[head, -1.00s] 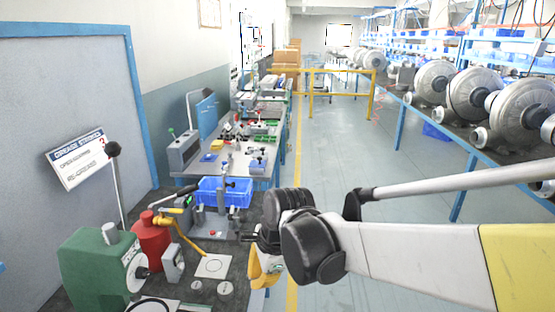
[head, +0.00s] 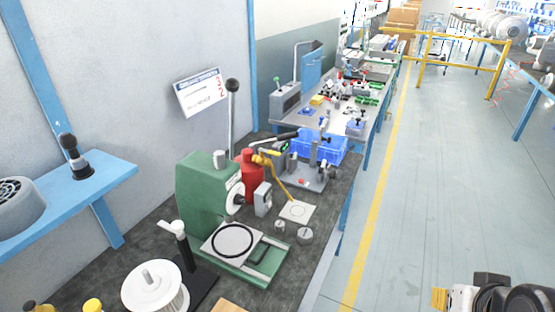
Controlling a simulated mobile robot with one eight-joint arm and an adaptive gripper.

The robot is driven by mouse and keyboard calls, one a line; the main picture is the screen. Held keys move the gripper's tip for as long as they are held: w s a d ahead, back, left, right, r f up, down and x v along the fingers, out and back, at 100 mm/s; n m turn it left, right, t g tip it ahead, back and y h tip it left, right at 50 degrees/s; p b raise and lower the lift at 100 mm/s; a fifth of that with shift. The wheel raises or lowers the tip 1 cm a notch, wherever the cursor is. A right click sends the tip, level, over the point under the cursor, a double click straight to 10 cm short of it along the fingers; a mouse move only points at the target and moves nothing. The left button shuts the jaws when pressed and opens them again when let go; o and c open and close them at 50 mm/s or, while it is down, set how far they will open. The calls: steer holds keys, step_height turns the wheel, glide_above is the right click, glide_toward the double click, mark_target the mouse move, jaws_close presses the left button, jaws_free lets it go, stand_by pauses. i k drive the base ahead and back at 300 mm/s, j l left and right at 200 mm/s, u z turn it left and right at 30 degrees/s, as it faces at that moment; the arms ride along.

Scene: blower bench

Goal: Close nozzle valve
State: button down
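A red canister (head: 247,168) stands on the dark bench, beside a green machine. A yellow fitting (head: 262,159) sits at its top, with a yellow hose (head: 280,180) running down toward a white square plate. This fitting looks like the nozzle valve, but it is too small to tell its handle position. My gripper (head: 440,298) shows only as a yellow part at the bottom right edge, beside my grey and black arm links. It is over the floor, well to the right of the bench and apart from the canister. Its fingers cannot be made out.
The green machine (head: 205,190) with a tall black-knobbed lever stands left of the canister. A blue bin (head: 325,150) and a press stand behind it. A white spool (head: 155,287) is at the near bench end. A blue shelf (head: 105,185) is at left. The aisle floor (head: 420,190) is clear.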

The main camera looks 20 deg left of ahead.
mark_target(269, 151)
steer(key=u, duration=1.1)
steer(key=i+l+u, duration=0.1)
steer(key=i+l, duration=0.5)
steer(key=i, duration=0.25)
